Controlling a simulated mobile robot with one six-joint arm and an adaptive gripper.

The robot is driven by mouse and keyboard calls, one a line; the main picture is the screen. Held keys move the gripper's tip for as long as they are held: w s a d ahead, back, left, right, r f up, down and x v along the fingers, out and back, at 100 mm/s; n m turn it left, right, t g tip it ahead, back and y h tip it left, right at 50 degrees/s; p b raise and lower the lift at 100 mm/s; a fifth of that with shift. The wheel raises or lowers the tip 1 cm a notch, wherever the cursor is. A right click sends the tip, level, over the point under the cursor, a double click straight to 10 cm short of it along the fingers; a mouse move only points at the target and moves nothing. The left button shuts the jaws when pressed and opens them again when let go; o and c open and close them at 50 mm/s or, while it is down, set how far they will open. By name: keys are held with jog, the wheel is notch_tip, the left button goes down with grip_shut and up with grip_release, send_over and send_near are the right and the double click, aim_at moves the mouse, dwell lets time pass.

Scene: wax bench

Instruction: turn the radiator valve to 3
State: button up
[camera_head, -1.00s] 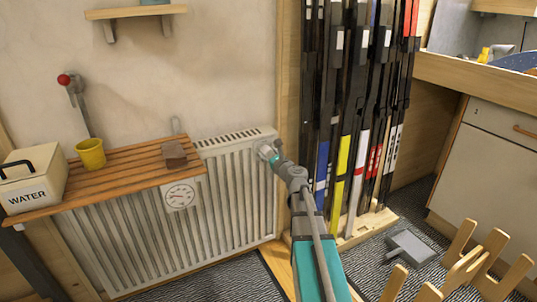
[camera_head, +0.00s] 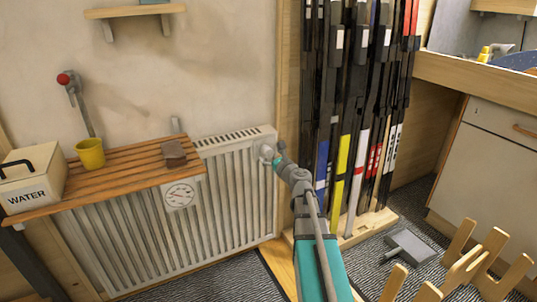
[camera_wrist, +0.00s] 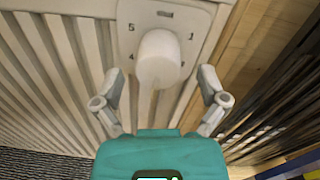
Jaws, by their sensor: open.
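The white radiator valve knob (camera_wrist: 158,60) stands out from a pale plate with a dark mark at its top; 5, 4 and 1 are readable around it. Other digits are hidden or too small to read. I cannot tell the knob's setting. In the head view the knob (camera_head: 266,152) sits at the upper right of the radiator (camera_head: 222,195). My gripper (camera_wrist: 160,80) is open, with one finger on each side below the knob and clear gaps between. In the head view my gripper (camera_head: 277,160) is right beside the knob.
A wooden slatted shelf (camera_head: 120,178) over the radiator holds a water box (camera_head: 30,185), a yellow cup (camera_head: 91,153) and a brown block (camera_head: 173,154). A round dial (camera_head: 181,195) hangs below its edge. Skis (camera_head: 345,110) stand in a rack close right of my arm.

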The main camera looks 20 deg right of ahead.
jog(key=s, duration=1)
jog(key=shift+d, duration=0.35)
jog(key=shift+w+a, duration=0.1)
jog(key=s+a+f+n+g+y+p, duration=0.1)
jog(key=a+f+n+g+y+p, duration=0.35)
jog(key=a+n, duration=1.2)
jog(key=s+a+f+n+g+h+p, duration=0.1)
jog(key=s+a+f+n+g+h, duration=0.25)
jog(key=s+n+g, duration=0.4)
jog(key=s+a+f+n+g+h+p, duration=0.1)
jog(key=s+a+f+n+g+h, duration=0.1)
jog(key=s+a+f+n+g, duration=0.5)
jog(key=d+r+n+p, duration=0.1)
jog(key=r+p, duration=1.8)
jog(key=r, duration=0.1)
jog(key=w+d+r+n+t+p, duration=0.1)
jog(key=d+r+p, duration=0.1)
jog(key=r+p, duration=1.6)
notch_tip(320, 180, up, 3)
jog(key=shift+w+d+f+p, duration=0.15)
jog(key=shift+w+d+p, duration=0.15)
jog(key=shift+p, duration=0.1)
